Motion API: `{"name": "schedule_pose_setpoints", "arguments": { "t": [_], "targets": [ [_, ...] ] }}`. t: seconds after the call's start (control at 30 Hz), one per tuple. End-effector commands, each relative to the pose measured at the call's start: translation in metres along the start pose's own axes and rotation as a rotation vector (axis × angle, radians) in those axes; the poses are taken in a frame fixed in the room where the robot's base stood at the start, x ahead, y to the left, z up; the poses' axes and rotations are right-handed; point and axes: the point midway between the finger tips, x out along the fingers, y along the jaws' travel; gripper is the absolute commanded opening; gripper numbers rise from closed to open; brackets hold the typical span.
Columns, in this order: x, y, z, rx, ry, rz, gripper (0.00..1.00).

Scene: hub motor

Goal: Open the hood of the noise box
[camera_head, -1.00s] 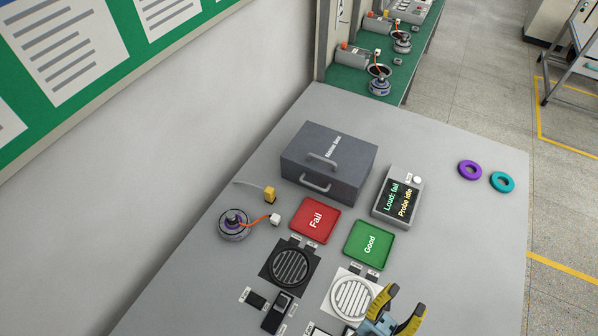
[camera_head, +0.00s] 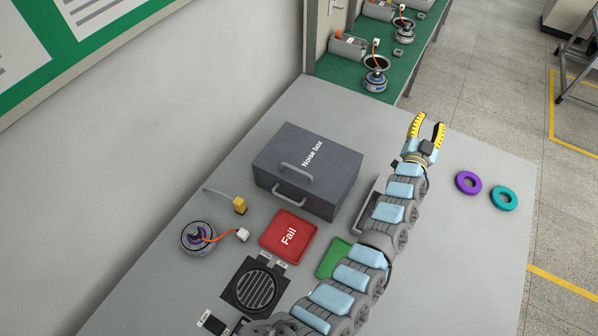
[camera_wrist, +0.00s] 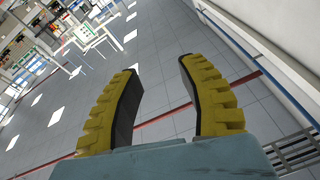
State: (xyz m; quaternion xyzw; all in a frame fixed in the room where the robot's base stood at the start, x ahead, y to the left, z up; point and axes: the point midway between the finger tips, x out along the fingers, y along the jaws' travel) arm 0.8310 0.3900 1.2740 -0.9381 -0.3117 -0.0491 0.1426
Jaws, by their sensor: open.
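The noise box (camera_head: 335,178) is a dark grey box on the grey table, with its name in white on the closed hood. One grey handle (camera_head: 296,171) is on top of the hood and another handle (camera_head: 288,193) is on its front side. My gripper (camera_head: 427,124) is open and empty, raised to the right of the box with its yellow fingers pointing away from it. In the wrist view, my open gripper (camera_wrist: 160,100) has nothing between its fingers, and the box is not visible there.
A red Fail tray (camera_head: 288,236) lies in front of the box. A green tray (camera_head: 333,257) and a grey device (camera_head: 368,203) are partly hidden by my arm. A hub motor (camera_head: 199,238) and yellow connector (camera_head: 240,205) lie at left. Purple (camera_head: 468,183) and teal (camera_head: 503,197) rings lie at right.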

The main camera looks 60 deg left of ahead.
Motion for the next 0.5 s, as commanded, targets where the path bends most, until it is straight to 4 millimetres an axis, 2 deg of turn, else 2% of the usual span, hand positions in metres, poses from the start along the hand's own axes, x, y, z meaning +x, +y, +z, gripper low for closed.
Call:
{"name": "schedule_pose_setpoints", "arguments": {
  "t": [0.03,0.1,0.23,0.37,0.5],
  "targets": [
    [0.017,-0.011,0.000,0.026,-0.025,0.020,0.41],
    [0.034,-0.019,0.001,0.067,-0.066,0.062,0.41],
    [0.059,-0.035,0.002,0.158,-0.136,0.152,0.41],
    [0.075,-0.053,0.003,0.264,-0.201,0.255,0.41],
    [0.079,-0.074,0.007,0.391,-0.272,0.377,0.41]
  ]
}}
